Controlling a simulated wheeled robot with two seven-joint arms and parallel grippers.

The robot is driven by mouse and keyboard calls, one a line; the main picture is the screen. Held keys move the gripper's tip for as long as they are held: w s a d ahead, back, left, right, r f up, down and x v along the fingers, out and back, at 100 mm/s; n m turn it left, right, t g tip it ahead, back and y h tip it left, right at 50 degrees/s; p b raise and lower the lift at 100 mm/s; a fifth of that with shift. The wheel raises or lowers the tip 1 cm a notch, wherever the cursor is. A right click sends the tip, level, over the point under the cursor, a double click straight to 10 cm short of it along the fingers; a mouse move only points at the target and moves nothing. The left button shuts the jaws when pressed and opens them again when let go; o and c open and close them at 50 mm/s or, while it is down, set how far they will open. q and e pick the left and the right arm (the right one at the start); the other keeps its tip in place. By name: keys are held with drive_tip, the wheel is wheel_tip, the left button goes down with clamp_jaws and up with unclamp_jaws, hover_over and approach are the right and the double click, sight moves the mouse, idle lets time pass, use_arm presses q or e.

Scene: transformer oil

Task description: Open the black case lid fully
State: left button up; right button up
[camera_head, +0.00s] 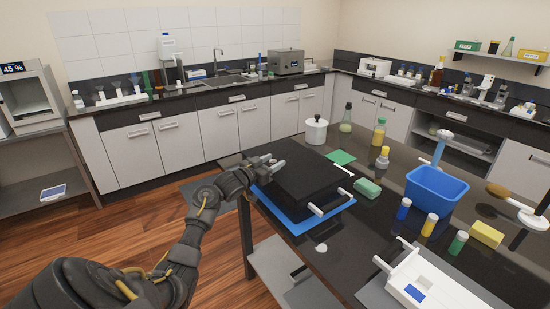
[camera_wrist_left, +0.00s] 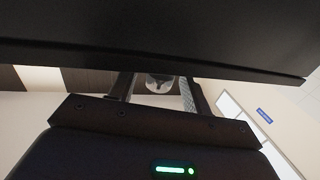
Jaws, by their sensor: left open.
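The black case (camera_head: 308,172) lies on a blue mat (camera_head: 285,213) on the dark table. Its lid lies over the base; I cannot tell whether there is a small gap. White handle-like parts show at its right edge and front corner. My left gripper (camera_head: 272,164) is at the case's back left edge, its fingers over or against that edge. In the left wrist view a dark panel (camera_wrist_left: 170,45), likely the case, spans the top, with the open fingers (camera_wrist_left: 160,92) reaching up to it. Whether they touch it is unclear. My right gripper is out of view.
Right of the case are a green sponge (camera_head: 367,188), a blue bin (camera_head: 436,190) and several capped bottles. A white pot (camera_head: 316,131) and a green card (camera_head: 341,157) stand behind. A white device (camera_head: 430,280) is at the front right.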

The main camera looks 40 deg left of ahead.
use_arm(q)
drive_tip(key=shift+w+d, duration=0.2)
drive_tip(key=shift+w, duration=1.1)
drive_tip(key=shift+s, duration=0.1)
